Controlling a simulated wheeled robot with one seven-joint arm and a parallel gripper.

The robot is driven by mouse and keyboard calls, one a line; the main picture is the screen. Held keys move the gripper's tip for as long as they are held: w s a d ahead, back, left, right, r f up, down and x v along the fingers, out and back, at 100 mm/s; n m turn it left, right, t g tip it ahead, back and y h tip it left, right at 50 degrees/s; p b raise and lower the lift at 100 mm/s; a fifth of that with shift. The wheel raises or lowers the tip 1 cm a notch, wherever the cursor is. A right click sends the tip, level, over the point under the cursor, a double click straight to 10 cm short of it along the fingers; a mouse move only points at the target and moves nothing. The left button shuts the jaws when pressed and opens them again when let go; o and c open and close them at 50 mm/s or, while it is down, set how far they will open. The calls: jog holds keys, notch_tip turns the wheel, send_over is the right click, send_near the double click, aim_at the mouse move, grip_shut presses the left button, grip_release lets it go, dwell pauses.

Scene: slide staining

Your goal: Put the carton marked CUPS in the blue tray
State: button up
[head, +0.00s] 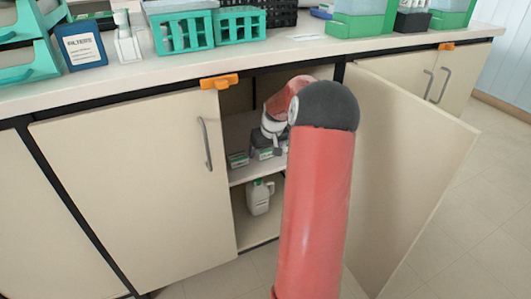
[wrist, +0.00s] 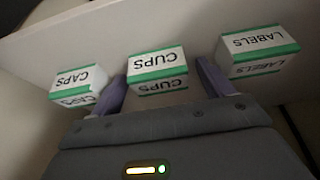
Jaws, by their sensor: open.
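The CUPS carton (wrist: 157,62), white with green edges, sits on the cupboard shelf between my gripper's two fingers in the wrist view. My gripper (wrist: 160,82) is open, with one finger on each side of the carton; I cannot tell whether either touches it. In the head view my gripper (head: 273,143) reaches into the open cupboard, partly hidden by my arm. Small cartons (head: 238,159) show there, but their labels are too small to read. I cannot make out the blue tray for sure; a blue edge (head: 321,12) shows at the back of the counter.
The CAPS carton (wrist: 78,84) and LABELS carton (wrist: 257,50) stand on either side. A white jug (head: 259,197) stands below the shelf. The open right door (head: 415,160) and closed left door (head: 135,190) flank the opening. Teal racks (head: 184,35) stand on the counter (head: 130,75).

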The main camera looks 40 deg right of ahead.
jog(key=c, duration=1.1)
jog(key=shift+c, duration=0.2)
jog(key=shift+r, duration=0.15)
